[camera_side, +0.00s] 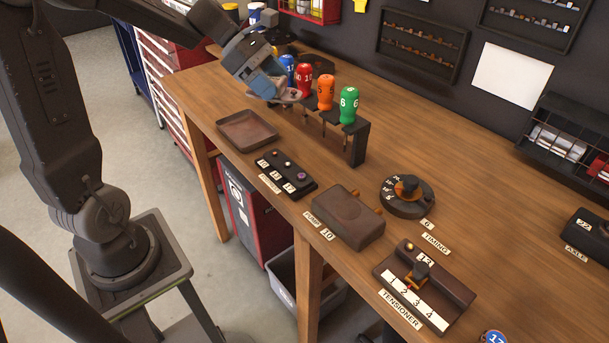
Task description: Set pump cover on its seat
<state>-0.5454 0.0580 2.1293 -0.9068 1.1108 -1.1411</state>
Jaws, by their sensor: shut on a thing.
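My gripper (270,88) is over the back left of the bench and is shut on a thin, greyish round plate, which looks like the pump cover (289,96). The jaws hide part of the plate. It appears to be held above the bench, in front of the coloured handles. The recess looks empty. My gripper is well to the left of and behind the pump body.
A rack (357,143) of upright tools with coloured handles stands close beside my gripper. A brown tray (247,144) and a black fastener block (300,188) lie in front. The timing dial (407,207) and tensioner (458,287) stand right of the pump.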

